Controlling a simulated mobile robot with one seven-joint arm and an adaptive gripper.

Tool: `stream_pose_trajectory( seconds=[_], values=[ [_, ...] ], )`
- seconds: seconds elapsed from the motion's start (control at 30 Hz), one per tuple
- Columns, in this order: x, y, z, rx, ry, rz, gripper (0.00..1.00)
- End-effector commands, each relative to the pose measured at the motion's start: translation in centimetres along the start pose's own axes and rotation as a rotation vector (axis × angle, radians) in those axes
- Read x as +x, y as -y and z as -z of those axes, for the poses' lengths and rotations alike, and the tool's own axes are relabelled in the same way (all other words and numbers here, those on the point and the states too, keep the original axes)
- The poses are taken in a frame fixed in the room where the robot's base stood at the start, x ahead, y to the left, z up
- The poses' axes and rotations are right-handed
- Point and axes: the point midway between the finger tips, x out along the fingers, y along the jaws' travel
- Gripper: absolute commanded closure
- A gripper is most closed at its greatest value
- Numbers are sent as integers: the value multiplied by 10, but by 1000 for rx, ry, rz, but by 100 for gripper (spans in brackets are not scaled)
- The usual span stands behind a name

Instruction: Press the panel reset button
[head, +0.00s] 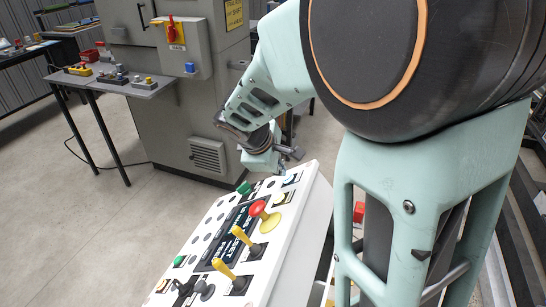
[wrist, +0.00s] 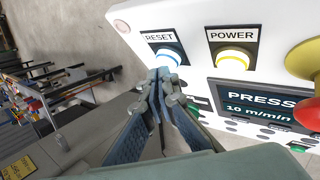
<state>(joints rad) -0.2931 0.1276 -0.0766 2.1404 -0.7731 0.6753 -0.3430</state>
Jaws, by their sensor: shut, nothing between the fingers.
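The white control panel (head: 316,198) slopes below my arm in the head view. In the wrist view the reset button (wrist: 169,56) is white with a blue ring, under a RESET label (wrist: 160,36). My gripper (wrist: 160,78) is shut and empty, its fingertips over the lower part of that button in the picture. I cannot tell whether they touch it. In the head view my gripper (head: 288,156) is at the panel's far end, just above the surface. The POWER button (wrist: 233,59), with a yellow ring, sits to the right of the reset button.
A red mushroom button (head: 258,208) and yellow levers (head: 243,238) stand up from the panel. A PRESS display (wrist: 262,103) lies below the buttons in the wrist view. A grey cabinet (head: 190,110) and a side table (head: 135,88) stand behind. Open floor lies left of the panel.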

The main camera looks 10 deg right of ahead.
Motion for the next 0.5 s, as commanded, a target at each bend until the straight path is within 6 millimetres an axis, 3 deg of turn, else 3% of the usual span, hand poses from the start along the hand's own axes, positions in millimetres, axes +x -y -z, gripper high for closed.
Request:
stream_pose_trajectory(
  seconds=[0.5],
  values=[
    [3,2,-2,0,0,0,100]
  ],
)
